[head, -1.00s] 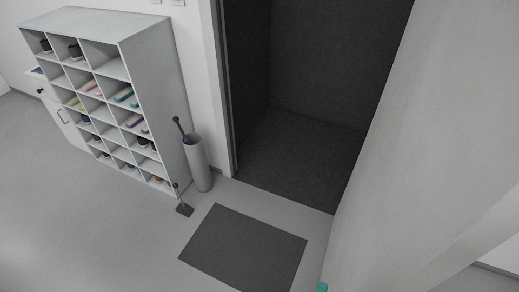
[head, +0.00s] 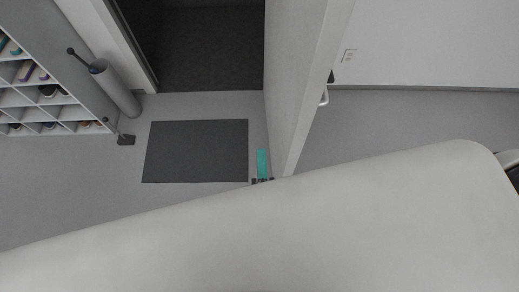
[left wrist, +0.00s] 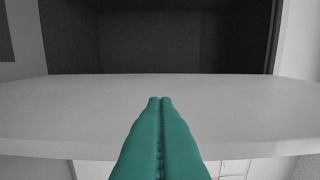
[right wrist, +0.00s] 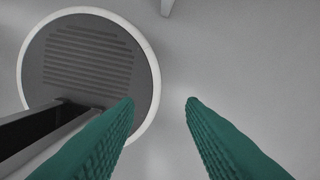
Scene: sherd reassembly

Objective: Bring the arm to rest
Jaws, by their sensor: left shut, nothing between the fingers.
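My left gripper (head: 262,164) shows as a small teal shape in the head view, between the dark mat and the white door panel. In the left wrist view its teal fingers (left wrist: 160,100) are pressed together with nothing between them. A broad pale surface (left wrist: 90,105) lies beyond the fingertips there; I cannot tell whether they touch it. My right gripper (right wrist: 160,101) shows only in the right wrist view. Its teal fingers stand apart and empty, with grey floor behind the gap.
A dark doorway (head: 212,50) lies behind a floor mat (head: 197,151). A shoe rack (head: 45,65) and grey cylinder (head: 117,88) stand left. Floor right of the door is clear.

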